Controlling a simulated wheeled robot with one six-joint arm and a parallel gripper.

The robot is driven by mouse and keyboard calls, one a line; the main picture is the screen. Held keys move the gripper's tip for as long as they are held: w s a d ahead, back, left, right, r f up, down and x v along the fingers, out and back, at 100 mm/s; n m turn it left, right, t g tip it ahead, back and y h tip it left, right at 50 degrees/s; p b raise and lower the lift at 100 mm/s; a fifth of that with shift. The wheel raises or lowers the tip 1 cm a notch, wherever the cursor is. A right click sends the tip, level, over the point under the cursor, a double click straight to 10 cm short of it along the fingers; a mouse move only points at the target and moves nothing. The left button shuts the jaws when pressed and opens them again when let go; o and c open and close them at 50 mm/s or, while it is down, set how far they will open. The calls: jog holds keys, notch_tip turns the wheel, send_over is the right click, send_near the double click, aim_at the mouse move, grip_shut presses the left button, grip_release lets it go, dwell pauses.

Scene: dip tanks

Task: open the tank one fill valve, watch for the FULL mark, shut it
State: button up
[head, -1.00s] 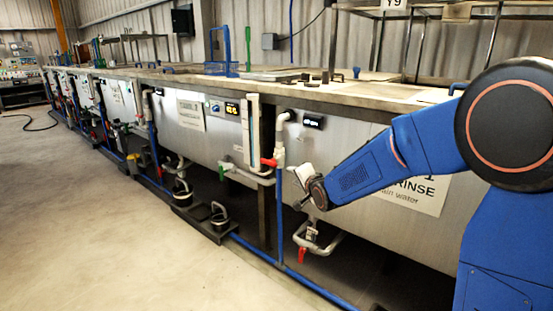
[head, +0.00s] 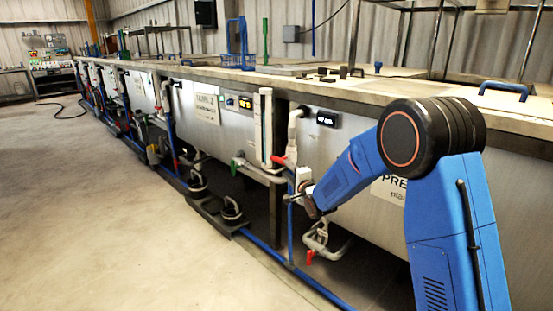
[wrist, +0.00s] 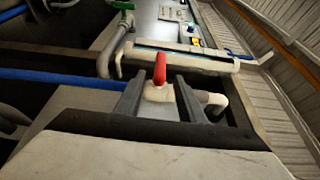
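The tank with the PRE RINSE sign (head: 390,189) stands at the right, partly hidden by my arm. A red-handled valve (head: 280,160) sits on the pale vertical pipe (head: 294,135) at this tank's left end. My gripper (head: 293,197) is just below and right of that valve. In the wrist view, a red lever (wrist: 159,68) on a pale valve body (wrist: 157,92) shows between and beyond my gripper's two dark fingers (wrist: 160,88). The fingers are apart, and I cannot tell if they touch the valve. A small dark display (head: 327,119) on the tank is too small to read.
A second red-handled valve (head: 310,254) is low under the tank. A green-handled valve (head: 237,163) and a tall pale tube (head: 266,125) stand to the left. Blue floor pipe (head: 262,246) runs along the tanks. Open floor (head: 90,220) lies at the left.

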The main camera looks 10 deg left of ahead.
aim_at(276, 157)
jog(key=x, duration=1.3)
jog(key=shift+w, duration=0.15)
grip_shut()
